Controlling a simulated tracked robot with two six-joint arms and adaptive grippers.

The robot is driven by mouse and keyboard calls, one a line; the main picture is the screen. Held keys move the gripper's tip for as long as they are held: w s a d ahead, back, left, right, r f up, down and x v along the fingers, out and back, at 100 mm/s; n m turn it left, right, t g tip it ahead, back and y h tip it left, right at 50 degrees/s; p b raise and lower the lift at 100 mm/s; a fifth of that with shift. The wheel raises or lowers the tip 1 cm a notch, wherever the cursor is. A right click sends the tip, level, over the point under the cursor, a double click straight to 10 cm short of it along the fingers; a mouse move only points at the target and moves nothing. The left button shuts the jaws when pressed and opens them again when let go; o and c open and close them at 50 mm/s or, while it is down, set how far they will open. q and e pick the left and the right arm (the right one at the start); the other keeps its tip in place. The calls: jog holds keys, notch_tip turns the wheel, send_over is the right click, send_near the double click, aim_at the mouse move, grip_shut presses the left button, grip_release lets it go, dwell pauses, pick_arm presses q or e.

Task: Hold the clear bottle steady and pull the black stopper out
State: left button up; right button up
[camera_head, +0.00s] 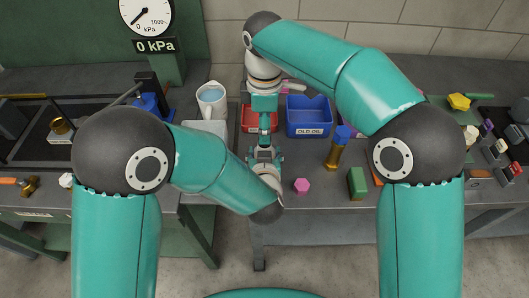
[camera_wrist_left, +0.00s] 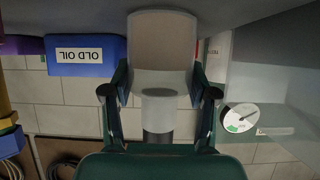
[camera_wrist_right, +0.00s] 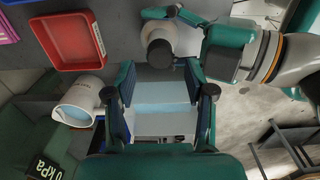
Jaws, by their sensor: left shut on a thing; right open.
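The clear bottle (camera_wrist_left: 160,45) stands between the fingers of my left gripper (camera_wrist_left: 160,82), which is shut on its body. In this upside-down left wrist view the bottle's narrower neck and black stopper (camera_wrist_left: 157,137) point down the picture. The right wrist view shows the bottle (camera_wrist_right: 178,40) from above, with the dark stopper (camera_wrist_right: 160,53) on it. My right gripper (camera_wrist_right: 160,85) is open and empty, its fingers just short of the stopper. In the head view my right gripper (camera_head: 265,122) is just behind my left gripper (camera_head: 265,155); the bottle is mostly hidden there.
A red bin (camera_wrist_right: 68,38) and a blue OLD OIL bin (camera_head: 308,116) stand behind the grippers. A white mug (camera_head: 211,98) is to the left.

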jog(key=shift+f, duration=0.1)
jog(key=shift+f, duration=1.55)
grip_shut()
jog(key=shift+r, duration=0.65)
jog(key=shift+r, duration=2.35)
